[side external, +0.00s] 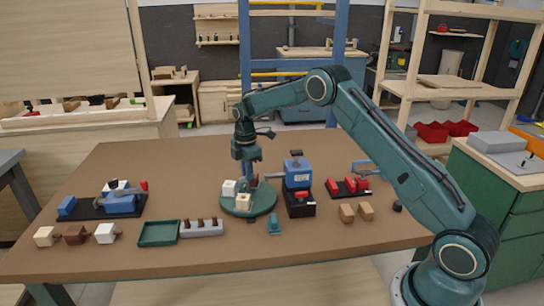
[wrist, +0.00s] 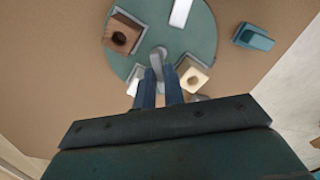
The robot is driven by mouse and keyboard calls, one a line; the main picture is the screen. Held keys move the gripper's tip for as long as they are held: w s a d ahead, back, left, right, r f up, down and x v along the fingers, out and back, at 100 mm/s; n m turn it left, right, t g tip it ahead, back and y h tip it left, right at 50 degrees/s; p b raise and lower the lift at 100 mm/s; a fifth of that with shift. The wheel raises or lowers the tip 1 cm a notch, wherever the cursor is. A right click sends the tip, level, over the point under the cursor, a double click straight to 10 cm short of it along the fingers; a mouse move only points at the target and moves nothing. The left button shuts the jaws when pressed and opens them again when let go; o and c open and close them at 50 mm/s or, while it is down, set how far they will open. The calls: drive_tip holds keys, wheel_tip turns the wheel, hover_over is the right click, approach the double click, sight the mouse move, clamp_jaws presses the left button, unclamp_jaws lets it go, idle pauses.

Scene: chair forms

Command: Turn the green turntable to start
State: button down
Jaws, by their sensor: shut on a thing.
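My gripper (side external: 248,177) points down over the disc among the blocks. In the wrist view its fingers (wrist: 161,80) are close together at a grey upright peg (wrist: 158,54) on the disc, and they are shut on it. I cannot make out a start mark.
A blue press-like machine (side external: 298,172) stands close right of the disc. A small teal piece (side external: 275,225) lies in front. A green tray (side external: 158,233) and a grey pegged rack (side external: 201,228) are front left. A blue clamp fixture (side external: 120,204) is further left.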

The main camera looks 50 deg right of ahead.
drive_tip(key=shift+r+n, duration=0.1)
drive_tip(key=shift+n, duration=1.6)
drive_tip(key=c, duration=1.5)
unclamp_jaws()
drive_tip(key=shift+r, duration=6.9)
